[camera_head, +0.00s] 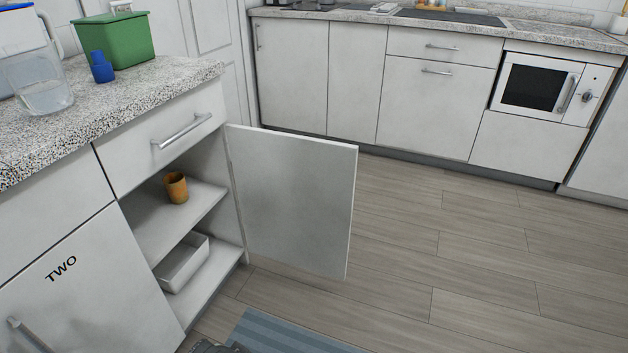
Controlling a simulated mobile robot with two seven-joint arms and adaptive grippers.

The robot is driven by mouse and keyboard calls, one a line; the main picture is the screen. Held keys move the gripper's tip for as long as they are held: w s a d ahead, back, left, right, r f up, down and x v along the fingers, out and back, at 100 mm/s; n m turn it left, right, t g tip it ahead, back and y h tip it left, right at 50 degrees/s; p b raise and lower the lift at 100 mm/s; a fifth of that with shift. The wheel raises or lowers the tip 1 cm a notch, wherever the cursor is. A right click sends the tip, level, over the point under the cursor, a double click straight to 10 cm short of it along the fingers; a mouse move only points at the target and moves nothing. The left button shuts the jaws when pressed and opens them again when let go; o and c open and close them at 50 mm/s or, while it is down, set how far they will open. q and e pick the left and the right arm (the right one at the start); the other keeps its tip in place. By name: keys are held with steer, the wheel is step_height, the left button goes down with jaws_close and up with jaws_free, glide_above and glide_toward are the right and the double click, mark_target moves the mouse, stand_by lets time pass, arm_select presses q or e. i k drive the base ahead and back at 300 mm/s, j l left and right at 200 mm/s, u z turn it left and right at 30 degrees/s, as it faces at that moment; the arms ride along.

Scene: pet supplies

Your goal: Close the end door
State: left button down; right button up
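The end door (295,200) is a plain white cabinet door at the far end of the left counter. It stands wide open, swung out to the right from its hinge edge beside the shelves. Its outside face and any handle are hidden. The open compartment shows an upper shelf (150,232) with an orange-brown cup (176,187) and a white tray (182,263) lower down. A small dark part of mine, probably my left gripper (220,347), just shows at the bottom edge, apart from the door. Its fingers cannot be made out. My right gripper is out of view.
A drawer with a bar handle (182,131) is shut above the compartment. A shut door marked TWO (85,295) is beside it. The counter holds a pitcher (40,85), a green bin (118,40) and a blue bottle (101,67). Wooden floor (470,250) is clear at right; a blue mat (290,335) lies below.

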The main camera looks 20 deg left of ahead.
mark_target(296, 194)
steer(key=i+z, duration=0.25)
steer(key=i, duration=0.25)
steer(key=i+z, duration=0.25)
steer(key=i, duration=0.25)
steer(key=i+j+z, duration=0.25)
steer(key=i, duration=0.2)
steer(key=i+l+u, duration=0.25)
steer(key=i+u, duration=0.15)
steer(key=i, duration=0.15)
steer(key=i+l+u, duration=0.45)
steer(key=i+u, duration=0.1)
steer(key=u, duration=0.3)
steer(key=i+l+u, duration=0.1)
steer(key=u, duration=0.3)
steer(key=i+l+u, duration=0.1)
steer(key=u, duration=0.3)
steer(key=l+u, duration=0.15)
steer(key=u, duration=0.25)
steer(key=i+l+u, duration=0.15)
steer(key=u, duration=0.35)
steer(key=i+l+u, duration=0.1)
steer(key=l+u, duration=0.15)
steer(key=u, duration=0.2)
steer(key=i+l+u, duration=0.1)
steer(key=l+u, duration=0.15)
steer(key=u, duration=0.25)
